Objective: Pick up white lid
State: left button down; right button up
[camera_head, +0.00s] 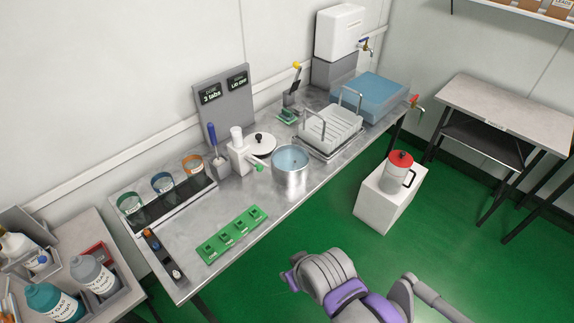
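The white lid (263,143) is a round disc with a dark knob on top. It lies on the metal bench, behind the steel pot (291,171) and to the right of a white pump dispenser (240,158). The dispenser's body stands close to the lid's left edge. The pot holds light blue liquid and has no lid on it. Grey and purple links of my own arm show at the bottom, well away from the lid over the green floor. I see no gripper fingers, so neither gripper is in view.
A white dish rack (330,127) stands right of the lid. A grey panel (224,98) rises behind. A green block strip (232,234) lies in front. A red-lidded jug (399,168) stands on a white pedestal (380,204). Bottles fill trays at lower left.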

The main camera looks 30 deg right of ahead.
aim_at(261, 142)
jog(key=i+l, duration=0.2)
jog(key=l, duration=0.2)
jog(key=i+l, duration=0.15)
jog(key=l, duration=0.25)
jog(key=i+l, duration=0.2)
jog(key=l, duration=0.25)
jog(key=i+l, duration=0.45)
jog(key=i, duration=0.3)
jog(key=z, duration=0.05)
